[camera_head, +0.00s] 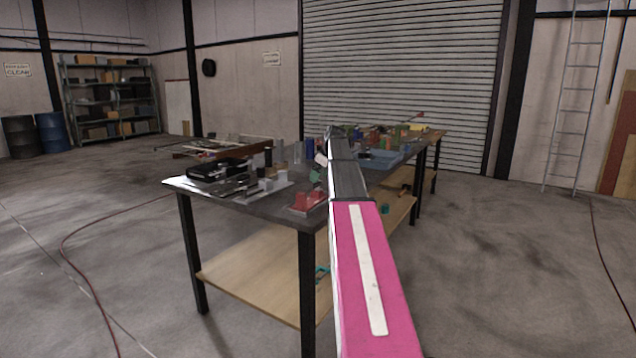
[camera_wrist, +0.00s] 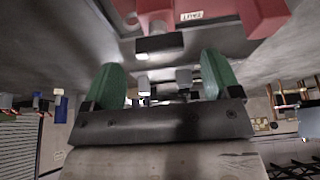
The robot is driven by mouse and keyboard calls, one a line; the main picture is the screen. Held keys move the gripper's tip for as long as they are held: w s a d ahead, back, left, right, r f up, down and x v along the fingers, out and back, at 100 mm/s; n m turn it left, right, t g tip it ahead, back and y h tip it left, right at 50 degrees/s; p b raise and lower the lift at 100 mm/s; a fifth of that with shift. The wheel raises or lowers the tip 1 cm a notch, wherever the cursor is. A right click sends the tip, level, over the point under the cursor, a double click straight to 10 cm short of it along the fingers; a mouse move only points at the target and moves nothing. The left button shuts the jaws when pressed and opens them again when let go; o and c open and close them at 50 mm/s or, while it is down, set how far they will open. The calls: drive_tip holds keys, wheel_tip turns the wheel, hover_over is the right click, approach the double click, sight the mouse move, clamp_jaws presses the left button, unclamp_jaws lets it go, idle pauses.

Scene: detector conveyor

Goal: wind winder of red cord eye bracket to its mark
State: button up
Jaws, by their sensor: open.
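A red block-like piece (camera_head: 308,201) sits on a pale base near the front edge of the dark tabletop in the head view, just left of my arm. In the wrist view a red body (camera_wrist: 160,14) with a small white label reading something like "FAULT" fills the top, cut off by the frame. My gripper (camera_wrist: 160,62) shows two green fingers spread wide, with nothing held between them. The red body lies beyond the fingertips, apart from them. I cannot make out a cord, a winder handle or a mark in either view.
The dark table (camera_head: 262,212) carries many small items, including a black tray-like case (camera_head: 220,172) at its left and a blue tray (camera_head: 385,160) farther back. A wooden lower shelf (camera_head: 262,282) spans its legs. Floor on both sides is mostly clear, with a red hose (camera_head: 75,235) at left.

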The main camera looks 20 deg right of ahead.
sight(317, 186)
drive_tip(key=shift+x, duration=1.6)
drive_tip(key=c, duration=0.9)
drive_tip(key=shift+c, duration=0.2)
drive_tip(key=shift+m, duration=0.3)
drive_tip(key=m+t+h, duration=0.1)
drive_tip(key=m, duration=0.2)
drive_tip(key=shift+a, duration=0.1)
drive_tip(key=m+h, duration=0.1)
drive_tip(key=m, duration=0.2)
drive_tip(key=shift+m+h, duration=0.8)
drive_tip(key=shift+m, duration=0.7)
drive_tip(key=shift+m+g+h, duration=0.3)
drive_tip(key=shift+m+h, duration=0.4)
drive_tip(key=shift+m, duration=1.4)
